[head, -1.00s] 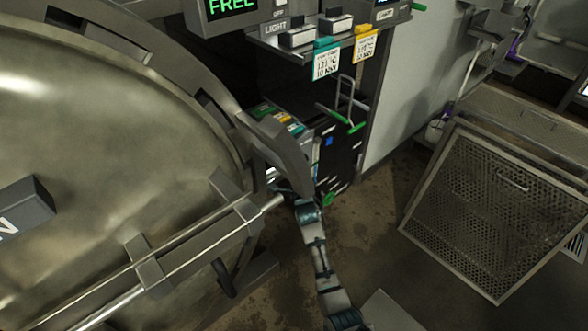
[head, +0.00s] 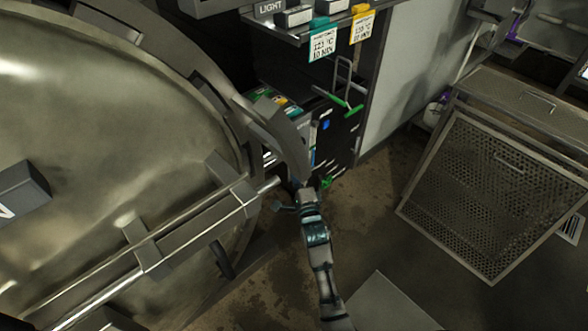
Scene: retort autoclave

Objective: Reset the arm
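One of my arms, which I take to be the right one, rises from the bottom of the head view, right of centre. Its gripper (head: 283,206) is at the arm's upper end, beside the end of the locking bar (head: 150,258) on the large round autoclave door (head: 90,130). Only a small dark teal part of the gripper shows, so I cannot tell whether it is open or touching the bar. I see nothing clearly held in it. My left gripper is not in view.
The door's curved grey clamp (head: 275,130) is just above the gripper. Behind it is a dark rack with coloured items (head: 335,135). A perforated metal basket (head: 495,195) stands at the right. Brown floor (head: 365,225) lies open between arm and basket.

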